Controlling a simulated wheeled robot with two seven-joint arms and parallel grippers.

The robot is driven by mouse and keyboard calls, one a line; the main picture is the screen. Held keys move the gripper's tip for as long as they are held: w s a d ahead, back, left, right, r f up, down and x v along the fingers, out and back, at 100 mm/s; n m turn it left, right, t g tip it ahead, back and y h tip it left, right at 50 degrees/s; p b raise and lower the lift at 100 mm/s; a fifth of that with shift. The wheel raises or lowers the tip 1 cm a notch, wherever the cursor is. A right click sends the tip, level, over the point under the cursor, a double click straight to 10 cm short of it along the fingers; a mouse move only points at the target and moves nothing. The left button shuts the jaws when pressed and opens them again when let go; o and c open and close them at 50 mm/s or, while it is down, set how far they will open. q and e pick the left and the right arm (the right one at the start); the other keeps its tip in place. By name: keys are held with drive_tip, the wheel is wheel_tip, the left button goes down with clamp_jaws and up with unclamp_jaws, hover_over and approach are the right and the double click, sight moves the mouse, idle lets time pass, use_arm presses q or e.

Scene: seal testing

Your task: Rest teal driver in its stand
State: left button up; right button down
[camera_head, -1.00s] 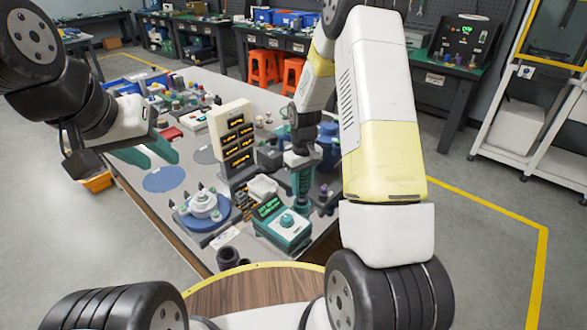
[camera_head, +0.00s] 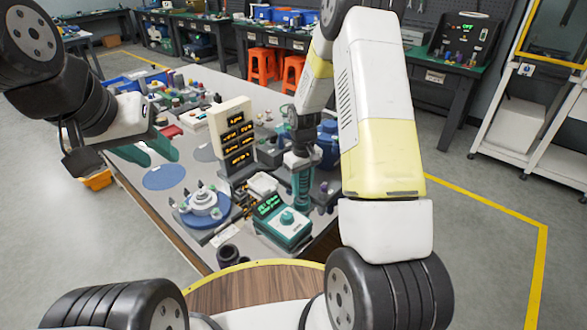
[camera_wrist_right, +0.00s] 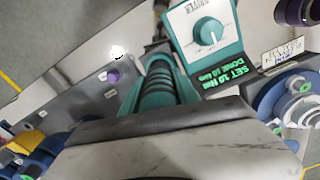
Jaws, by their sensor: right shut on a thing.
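My right gripper (camera_head: 299,160) is shut on the teal driver (camera_head: 302,190) and holds it about upright, just right of the teal driver controller (camera_head: 284,225). In the right wrist view the ribbed driver (camera_wrist_right: 162,88) runs away from the jaws beside the controller (camera_wrist_right: 207,30), whose screen reads SET 1.0 Nm and DONE 1.0 Nm. The driver's lower tip is hidden, so I cannot tell what it touches. A dark round cup (camera_head: 228,256), perhaps the stand, is at the table's near edge; it also shows in the wrist view (camera_wrist_right: 297,12). My left gripper (camera_head: 151,151) is open and empty.
A blue round fixture with a white hub (camera_head: 203,206) stands left of the controller. Behind it is an upright display panel (camera_head: 232,140). A grey block with a purple knob (camera_head: 325,192) is close right of the driver. A blue disc (camera_head: 164,177) lies farther left.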

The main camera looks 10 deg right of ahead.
drive_tip(key=shift+f, duration=0.15)
idle(0.8)
drive_tip(key=c, duration=0.8)
unclamp_jaws()
drive_tip(key=shift+c, duration=0.2)
drive_tip(key=shift+r, duration=4.5)
